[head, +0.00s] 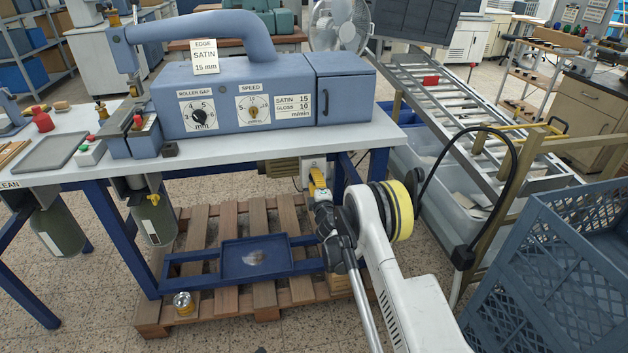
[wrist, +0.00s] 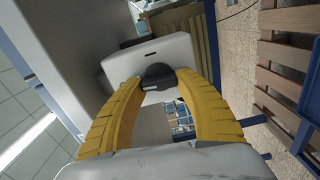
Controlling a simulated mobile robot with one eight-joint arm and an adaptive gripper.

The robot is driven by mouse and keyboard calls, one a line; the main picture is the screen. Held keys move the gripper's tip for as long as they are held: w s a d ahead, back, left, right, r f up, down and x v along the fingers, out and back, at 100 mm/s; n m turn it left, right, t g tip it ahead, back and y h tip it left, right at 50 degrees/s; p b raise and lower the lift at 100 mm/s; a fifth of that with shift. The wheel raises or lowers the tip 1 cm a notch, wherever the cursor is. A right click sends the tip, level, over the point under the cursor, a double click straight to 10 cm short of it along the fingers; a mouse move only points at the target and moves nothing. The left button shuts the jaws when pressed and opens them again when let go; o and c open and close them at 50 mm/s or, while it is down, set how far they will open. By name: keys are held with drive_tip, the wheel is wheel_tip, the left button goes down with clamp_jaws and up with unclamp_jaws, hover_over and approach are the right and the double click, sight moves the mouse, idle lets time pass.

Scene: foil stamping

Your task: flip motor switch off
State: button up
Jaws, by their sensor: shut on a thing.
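The motor switch is a pale box with a round dark knob (wrist: 158,72), seen in the wrist view. The box (head: 313,165) sits below the edge of the white table, under the blue machine, in the head view. My gripper (head: 316,178) reaches up to it from below, with yellow fingers. In the wrist view my gripper (wrist: 160,82) has its two fingertips at either side of the dark knob and is shut on it. The fingertips hide the knob's sides, and I cannot read its setting.
The blue machine (head: 262,95) stands on the white table (head: 290,146) above. A wooden pallet (head: 205,225) and a blue tray (head: 255,258) lie beneath. Blue table legs flank my arm. A conveyor (head: 455,105) and a blue crate (head: 560,260) stand to the right.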

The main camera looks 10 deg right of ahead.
drive_tip(key=shift+n, duration=0.6)
drive_tip(key=o, duration=1.2)
drive_tip(key=s, duration=0.7)
drive_tip(key=shift+s, duration=0.25)
